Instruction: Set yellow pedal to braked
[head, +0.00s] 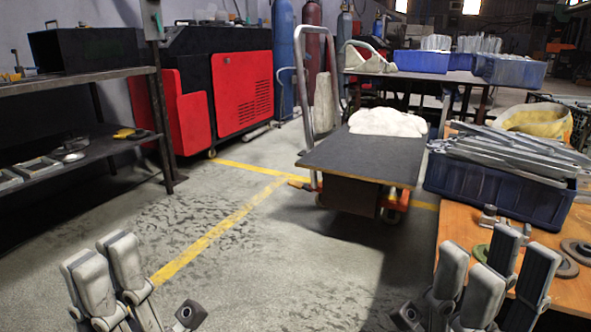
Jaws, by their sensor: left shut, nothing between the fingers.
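I cannot make out a clearly yellow pedal. A platform trolley (345,157) with a dark deck and a grey push handle (301,85) stands ahead of me. Orange parts show low on it, at its left corner (299,184) and by its front right wheel (394,214); I cannot tell whether either is the pedal or how it is set. My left gripper (106,268) is shut and empty at the lower left, well short of the trolley. My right gripper (494,275) looks open, with its fingers apart and nothing between them, in front of the wooden table.
A wooden table (455,228) at right bears a blue crate (470,196) of metal strips. A white sack (388,122) lies on the trolley. A dark shelf (90,148) and a red machine (243,88) stand left. The floor with yellow lines (215,232) is clear.

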